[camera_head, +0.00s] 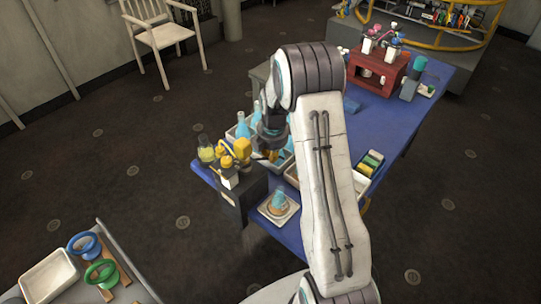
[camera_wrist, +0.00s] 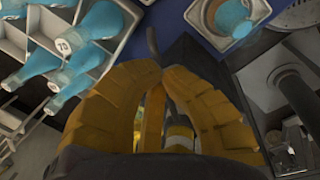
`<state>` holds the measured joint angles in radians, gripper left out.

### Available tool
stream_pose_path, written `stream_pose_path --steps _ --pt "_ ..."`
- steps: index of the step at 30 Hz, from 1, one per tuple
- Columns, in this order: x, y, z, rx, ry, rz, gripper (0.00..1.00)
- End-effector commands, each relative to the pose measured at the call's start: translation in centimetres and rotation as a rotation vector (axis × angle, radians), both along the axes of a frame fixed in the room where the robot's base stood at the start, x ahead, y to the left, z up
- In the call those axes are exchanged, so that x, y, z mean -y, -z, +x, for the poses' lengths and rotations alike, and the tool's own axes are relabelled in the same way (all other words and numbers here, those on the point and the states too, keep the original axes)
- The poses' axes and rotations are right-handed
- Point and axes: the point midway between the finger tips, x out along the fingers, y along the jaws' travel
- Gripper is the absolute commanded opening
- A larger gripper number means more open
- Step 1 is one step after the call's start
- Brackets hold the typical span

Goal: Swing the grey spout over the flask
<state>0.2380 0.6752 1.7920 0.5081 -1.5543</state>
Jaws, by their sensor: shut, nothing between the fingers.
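The flask (camera_head: 279,200) with blue contents sits on a small pale tray at the near edge of the blue table. It also shows at the top of the wrist view (camera_wrist: 232,17). My gripper (camera_wrist: 150,68) has its yellow ribbed fingers shut with nothing between them, above a dark box. A thin grey bar, likely the spout (camera_wrist: 152,40), shows just beyond the fingertips, apart from the flask. Whether the fingers touch it is unclear. I cannot make it out in the head view.
A rack (camera_wrist: 93,55) of blue flasks stands close to my gripper. A yellow-filled vessel (camera_head: 206,152) stands at the table's left corner. A red stand (camera_head: 377,74) is at the far end. The table (camera_head: 385,125) is clear in its middle.

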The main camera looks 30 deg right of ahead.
Motion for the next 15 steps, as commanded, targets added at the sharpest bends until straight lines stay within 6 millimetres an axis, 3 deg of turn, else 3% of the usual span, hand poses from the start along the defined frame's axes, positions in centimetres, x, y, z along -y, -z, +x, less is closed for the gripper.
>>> stream_pose_path --steps 15 --pt "-0.02 0.23 -0.18 -0.006 0.0 0.002 0.41"
